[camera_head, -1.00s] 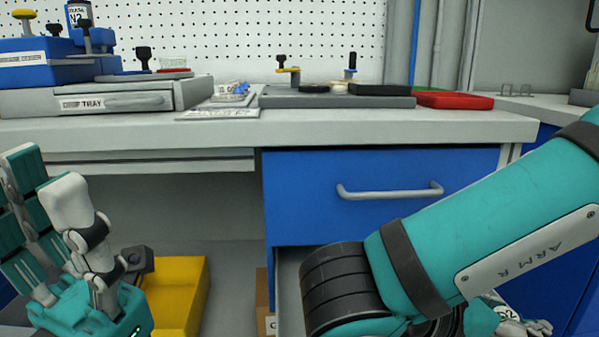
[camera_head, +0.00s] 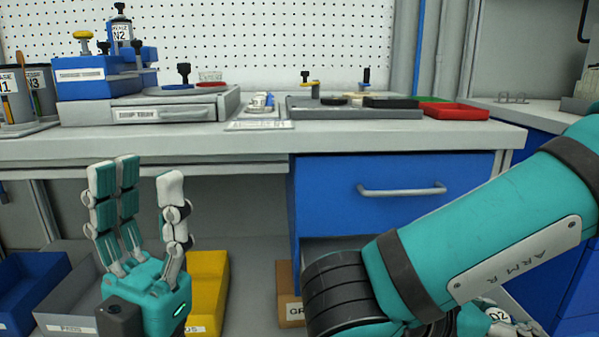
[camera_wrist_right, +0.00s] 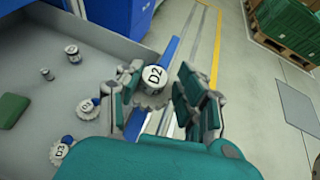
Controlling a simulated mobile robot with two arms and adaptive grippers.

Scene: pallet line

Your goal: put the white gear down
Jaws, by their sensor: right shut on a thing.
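The white gear (camera_wrist_right: 153,79), marked D2, is held between the fingers of my right gripper (camera_wrist_right: 152,98) in the right wrist view. It is above the side wall of an open grey drawer. The gear also shows in part at the lower right of the head view (camera_head: 497,316), where my right arm hides most of the gripper. My left gripper (camera_head: 145,190) is open and empty, with its fingers pointing up in front of the bench at the left.
The open drawer (camera_wrist_right: 101,32) holds another white gear marked D3 (camera_wrist_right: 60,152), another labelled white part (camera_wrist_right: 86,107), small bottles and a green block (camera_wrist_right: 12,110). The workbench (camera_head: 400,138) carries trays and blue boxes. A yellow bin (camera_head: 208,290) stands below. Open floor and a pallet lie beyond the drawer.

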